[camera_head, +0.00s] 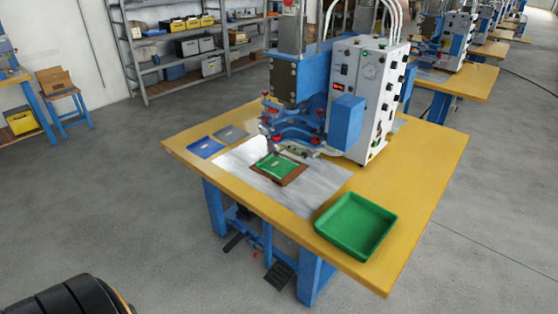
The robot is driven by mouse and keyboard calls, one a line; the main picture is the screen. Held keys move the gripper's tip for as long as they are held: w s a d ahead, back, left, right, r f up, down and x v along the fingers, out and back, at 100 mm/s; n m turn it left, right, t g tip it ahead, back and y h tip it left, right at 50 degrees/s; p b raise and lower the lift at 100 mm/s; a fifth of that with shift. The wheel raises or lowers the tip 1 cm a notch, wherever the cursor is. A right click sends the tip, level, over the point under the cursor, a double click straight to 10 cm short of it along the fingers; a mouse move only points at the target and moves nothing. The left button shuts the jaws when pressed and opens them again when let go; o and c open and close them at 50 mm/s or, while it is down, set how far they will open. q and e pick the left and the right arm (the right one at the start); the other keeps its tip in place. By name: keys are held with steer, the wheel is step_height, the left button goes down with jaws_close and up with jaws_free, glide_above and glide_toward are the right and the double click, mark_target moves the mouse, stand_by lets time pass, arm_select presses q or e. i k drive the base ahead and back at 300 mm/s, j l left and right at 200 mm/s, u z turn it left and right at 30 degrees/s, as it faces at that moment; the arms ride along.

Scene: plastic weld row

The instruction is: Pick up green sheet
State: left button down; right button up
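A green sheet (275,166) lies on a brown pad (295,176) on the metal plate (318,195) of the welding machine, below its blue press head. Its far edge is close under the press parts. No gripper fingers show in the head view. A black rounded part at the bottom left looks like my own body.
The welding machine (362,95) stands at the back of the yellow table (425,185). A blue sheet (205,147) and a grey sheet (231,134) lie left of the plate. An empty green tray (355,222) sits at the front right. Open floor lies in front.

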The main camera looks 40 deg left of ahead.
mark_target(278, 166)
steer(key=i+j+u, duration=0.2)
steer(key=i+j, duration=0.25)
steer(key=j, duration=0.25)
steer(key=i+j+u, duration=0.15)
steer(key=i+j, duration=0.35)
steer(key=j, duration=0.1)
